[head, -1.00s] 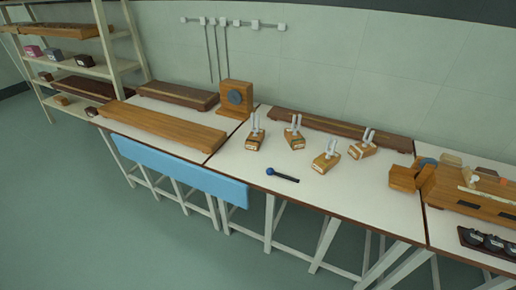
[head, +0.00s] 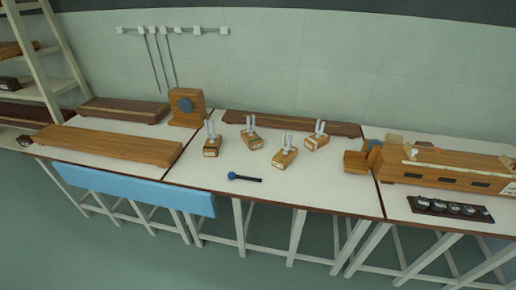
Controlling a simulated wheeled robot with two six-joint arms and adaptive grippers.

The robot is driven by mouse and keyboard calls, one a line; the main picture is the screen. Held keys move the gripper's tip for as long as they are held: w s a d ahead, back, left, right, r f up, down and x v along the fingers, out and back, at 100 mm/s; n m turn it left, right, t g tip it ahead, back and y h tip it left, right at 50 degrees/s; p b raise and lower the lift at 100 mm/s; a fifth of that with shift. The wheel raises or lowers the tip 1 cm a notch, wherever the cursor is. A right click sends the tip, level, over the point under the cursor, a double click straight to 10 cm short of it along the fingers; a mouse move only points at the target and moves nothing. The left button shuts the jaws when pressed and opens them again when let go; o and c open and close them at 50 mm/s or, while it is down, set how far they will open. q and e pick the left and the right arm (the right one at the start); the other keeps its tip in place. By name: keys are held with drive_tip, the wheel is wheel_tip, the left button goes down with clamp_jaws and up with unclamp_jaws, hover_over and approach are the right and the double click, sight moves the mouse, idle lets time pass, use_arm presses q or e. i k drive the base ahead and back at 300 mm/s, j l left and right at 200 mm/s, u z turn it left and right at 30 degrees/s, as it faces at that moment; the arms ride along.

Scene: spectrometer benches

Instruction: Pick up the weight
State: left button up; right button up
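Nothing in the head view can be clearly told as the weight. A dark tray (head: 484,215) with several small dark round pieces (head: 453,208) lies at the front of the right bench; they are too small to identify. Neither of my grippers is in view.
Several wooden blocks with pale prongs, one of them a front block (head: 284,159), stand on the middle bench (head: 310,185). A blue-headed rod (head: 245,179) lies in front of them. A long wooden instrument (head: 450,178) fills the right bench's back. A blue panel (head: 130,190) hangs at the left bench's front.

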sight(422, 204)
drive_tip(key=z, duration=1.65)
drive_tip(key=i, duration=0.15)
